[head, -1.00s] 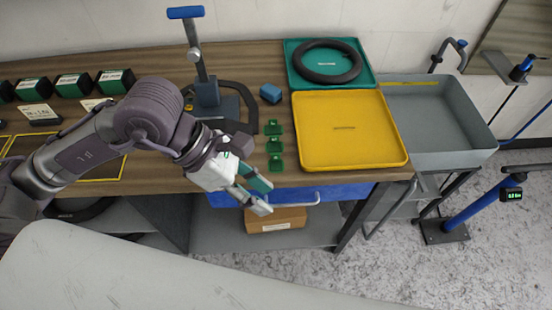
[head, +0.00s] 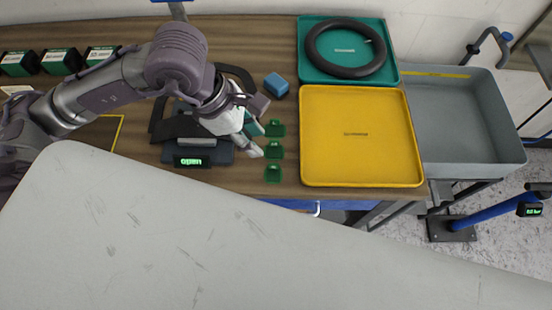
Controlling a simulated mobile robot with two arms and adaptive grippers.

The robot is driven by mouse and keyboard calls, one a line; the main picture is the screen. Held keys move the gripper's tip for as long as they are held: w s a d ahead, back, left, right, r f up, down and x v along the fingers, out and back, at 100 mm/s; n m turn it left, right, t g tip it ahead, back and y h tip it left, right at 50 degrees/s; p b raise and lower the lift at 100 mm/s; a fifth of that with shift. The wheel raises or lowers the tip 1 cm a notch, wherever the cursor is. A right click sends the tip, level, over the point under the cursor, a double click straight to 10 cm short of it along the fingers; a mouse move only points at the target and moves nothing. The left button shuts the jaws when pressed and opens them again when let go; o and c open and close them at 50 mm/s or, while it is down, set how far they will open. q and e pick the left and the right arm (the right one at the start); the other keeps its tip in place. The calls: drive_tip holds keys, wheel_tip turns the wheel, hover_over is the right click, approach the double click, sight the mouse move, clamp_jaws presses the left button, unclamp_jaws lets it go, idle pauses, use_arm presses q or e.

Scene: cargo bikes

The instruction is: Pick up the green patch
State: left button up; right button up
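Three small green pieces lie in a column on the wooden bench, just left of the yellow tray: a far green piece (head: 275,128), a middle green piece (head: 274,150) and a near green piece (head: 272,173). I cannot tell which of them is the green patch. My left gripper (head: 258,140) reaches in from the left, with its fingertips close beside the far and middle pieces. Its two fingers are apart, with nothing seen between them. Whether it touches a piece cannot be told. My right gripper is not in view.
The yellow tray (head: 360,175) is empty. Behind it a teal tray (head: 305,75) holds a black tyre (head: 345,71). A blue block (head: 275,86) sits behind the green pieces. A device with a lit "open" display (head: 192,161) stands below my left arm. A grey bin (head: 470,120) is at right.

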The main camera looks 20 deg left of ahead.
use_arm(q)
hover_over(272, 164)
drive_tip(key=a, duration=0.1)
drive_tip(key=f, duration=0.5)
drive_tip(key=shift+s+a+f+p, duration=0.1)
drive_tip(key=shift+s+p, duration=0.2)
drive_tip(key=shift+s, duration=0.05)
drive_tip(key=shift+w+f, duration=0.1)
drive_tip(key=shift+f, duration=0.1)
drive_tip(key=x, duration=0.1)
drive_tip(key=p+x, duration=0.1)
drive_tip(key=x, duration=0.2)
drive_tip(key=shift+a+f+p, duration=0.2)
drive_tip(key=shift+a+p, duration=0.1)
drive_tip(key=shift+p, duration=0.1)
drive_tip(key=shift+d+f, duration=0.15)
drive_tip(key=shift+f, duration=0.35)
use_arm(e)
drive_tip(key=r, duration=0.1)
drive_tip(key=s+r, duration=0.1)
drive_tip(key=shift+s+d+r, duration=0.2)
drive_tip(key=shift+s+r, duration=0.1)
use_arm(q)
clamp_jaws()
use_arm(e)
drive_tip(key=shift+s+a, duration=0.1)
